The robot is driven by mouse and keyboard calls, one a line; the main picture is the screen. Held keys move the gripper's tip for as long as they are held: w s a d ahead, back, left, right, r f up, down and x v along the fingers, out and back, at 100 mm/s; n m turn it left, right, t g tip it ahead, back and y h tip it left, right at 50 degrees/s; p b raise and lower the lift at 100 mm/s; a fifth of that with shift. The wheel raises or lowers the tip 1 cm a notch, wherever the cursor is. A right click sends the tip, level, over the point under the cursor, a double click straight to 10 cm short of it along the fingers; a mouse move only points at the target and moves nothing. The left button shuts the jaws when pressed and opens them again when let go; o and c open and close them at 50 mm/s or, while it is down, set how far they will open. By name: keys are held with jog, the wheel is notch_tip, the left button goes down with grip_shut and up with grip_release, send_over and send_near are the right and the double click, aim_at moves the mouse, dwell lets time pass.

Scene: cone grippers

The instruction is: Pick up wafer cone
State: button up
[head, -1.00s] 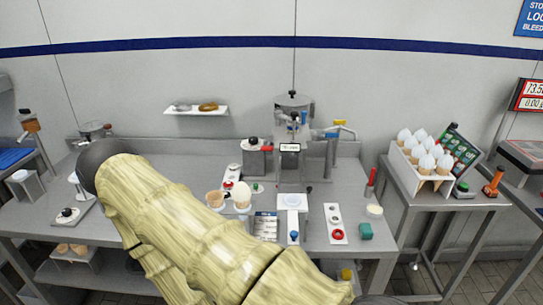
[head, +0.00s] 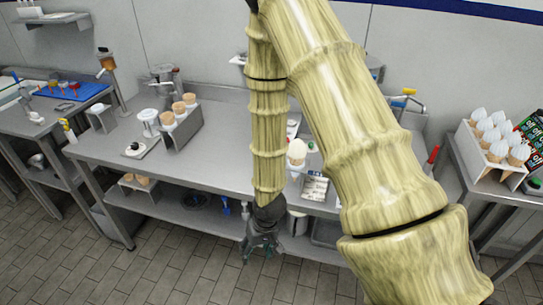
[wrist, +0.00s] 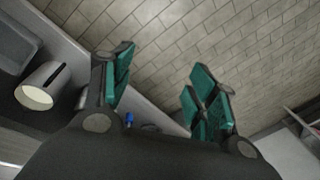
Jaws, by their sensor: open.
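Tan wafer cones (head: 179,107) stand in a grey holder (head: 186,132) on the left part of the steel table (head: 105,150). A cone with a pale top (head: 296,152) stands near the table's middle, partly beside my arm. My gripper (head: 262,255) hangs low in front of the table's front edge, to the right of and below the cone holder. In the wrist view my gripper (wrist: 160,92) is open, with nothing between its teal pads and the tiled floor behind them.
A white dispenser (head: 148,122) stands just left of the cone holder. A white rack of filled cones (head: 488,160) is at far right. In the wrist view a white cylinder (wrist: 40,90) sits on the lower shelf. The tiled floor before the table is clear.

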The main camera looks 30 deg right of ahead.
jog(key=w+d+r+m+t+h+p, duration=0.1)
jog(key=w+d+r, duration=0.4)
jog(key=r, duration=0.5)
jog(key=w+d+r+m+t+h, duration=0.1)
jog(key=w+d+r+h, duration=0.1)
jog(key=w+d+r, duration=0.55)
jog(key=w+d+r+m+t+h+p, duration=0.1)
jog(key=w+d+r, duration=0.25)
jog(key=r, duration=0.75)
jog(key=shift+x, duration=2.65)
jog(key=shift+s+d+p+x, duration=0.1)
jog(key=shift+p+x, duration=0.4)
jog(key=shift+x, duration=0.8)
jog(key=shift+s+d+p+x, duration=0.1)
jog(key=shift+p+x, duration=0.35)
jog(key=shift+x, duration=0.85)
jog(key=shift+c, duration=0.2)
jog(key=c, duration=0.3)
